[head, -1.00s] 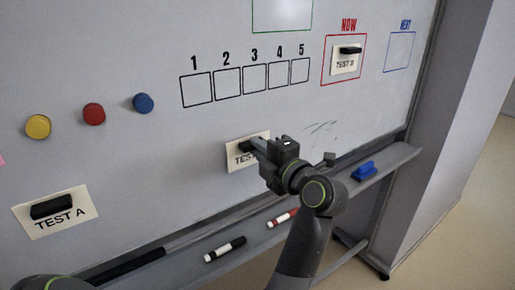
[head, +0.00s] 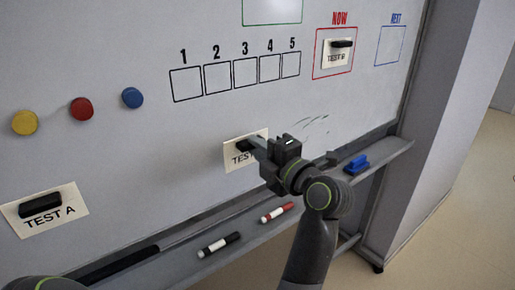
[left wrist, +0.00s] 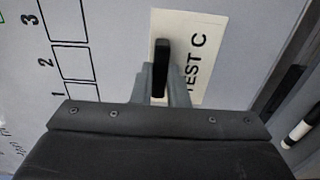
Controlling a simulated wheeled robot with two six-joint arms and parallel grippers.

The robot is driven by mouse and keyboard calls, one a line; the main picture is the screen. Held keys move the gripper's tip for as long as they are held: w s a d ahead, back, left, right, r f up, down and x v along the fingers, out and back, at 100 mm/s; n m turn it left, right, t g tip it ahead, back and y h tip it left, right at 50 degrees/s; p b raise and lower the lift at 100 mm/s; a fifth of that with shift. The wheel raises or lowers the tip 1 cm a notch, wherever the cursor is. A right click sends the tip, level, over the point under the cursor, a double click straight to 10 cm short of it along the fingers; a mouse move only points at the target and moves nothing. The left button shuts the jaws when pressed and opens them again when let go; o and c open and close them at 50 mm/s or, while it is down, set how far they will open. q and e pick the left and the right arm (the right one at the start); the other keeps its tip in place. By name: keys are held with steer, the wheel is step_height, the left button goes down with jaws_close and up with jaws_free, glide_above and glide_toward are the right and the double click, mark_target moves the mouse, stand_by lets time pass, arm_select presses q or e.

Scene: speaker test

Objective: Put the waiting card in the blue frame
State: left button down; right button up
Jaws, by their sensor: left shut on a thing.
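The white TEST C card (head: 232,150) is at the middle of the whiteboard, with a black handle. It also shows in the left wrist view (left wrist: 208,45). My left gripper (head: 252,141) is shut on the handle, and its fingers partly cover the lettering in the head view. Whether the card touches the board I cannot tell. The blue frame (head: 391,46) at the upper right is empty. The TEST B card (head: 335,57) is in the red frame (head: 317,68) left of it. The TEST A card (head: 45,211) is at the lower left. My right gripper is not in view.
Numbered boxes (head: 217,78) lie above the held card. Yellow (head: 25,122), red (head: 82,109) and blue (head: 132,97) round magnets are at the left. The tray below holds a black marker (head: 219,244), a red marker (head: 277,212) and a blue eraser (head: 356,165).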

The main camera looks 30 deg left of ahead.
arm_select(q)
steer(key=shift+b+v, duration=0.55)
steer(key=shift+v, duration=0.65)
steer(key=shift+d, duration=0.2)
steer(key=shift+p+x, duration=0.75)
steer(key=shift+x, duration=1)
steer(key=shift+f, duration=0.1)
